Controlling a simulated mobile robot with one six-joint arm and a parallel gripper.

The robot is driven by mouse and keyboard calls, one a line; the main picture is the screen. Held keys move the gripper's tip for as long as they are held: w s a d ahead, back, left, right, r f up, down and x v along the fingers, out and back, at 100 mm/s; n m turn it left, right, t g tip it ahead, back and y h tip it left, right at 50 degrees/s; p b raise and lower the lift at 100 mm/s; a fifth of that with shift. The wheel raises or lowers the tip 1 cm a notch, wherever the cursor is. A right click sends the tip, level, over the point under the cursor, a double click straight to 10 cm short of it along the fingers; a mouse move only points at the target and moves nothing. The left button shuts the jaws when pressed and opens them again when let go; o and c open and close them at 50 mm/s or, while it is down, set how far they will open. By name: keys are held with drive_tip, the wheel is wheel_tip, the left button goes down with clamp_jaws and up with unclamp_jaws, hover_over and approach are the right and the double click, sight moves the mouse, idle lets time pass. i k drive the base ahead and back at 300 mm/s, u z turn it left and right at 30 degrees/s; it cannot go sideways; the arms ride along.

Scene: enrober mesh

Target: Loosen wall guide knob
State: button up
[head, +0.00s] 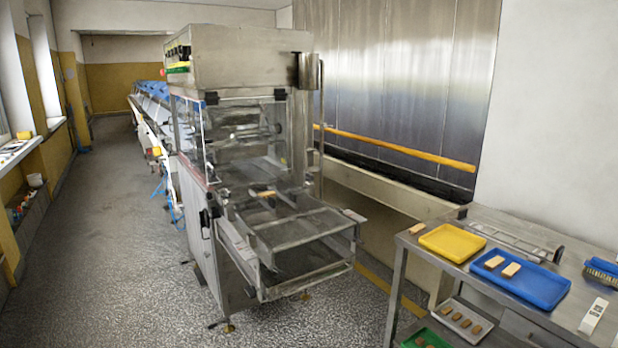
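The enrober (250,60), a tall steel machine with clear panels, stands in the middle of the head view. Its open front end has a mesh belt (290,232) between low metal side walls. A black knob or handle (205,218) sits on the left side of the front end. Two small black fittings are at the top of the clear panels. I cannot tell which of these, if any, is the wall guide knob; it is too small to make out. A brown bar (266,194) lies on the belt near the opening. My gripper is not in view.
A steel table (440,268) at right holds a yellow tray (452,241), a blue tray (520,280) with two bars, a metal rack (505,238) and a blue brush (602,270). A lower shelf holds another tray of bars. Open speckled floor (110,260) lies to the left.

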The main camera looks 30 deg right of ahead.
sight(310, 176)
drive_tip(key=u, duration=0.25)
drive_tip(key=i, duration=2.2)
drive_tip(key=u, duration=0.25)
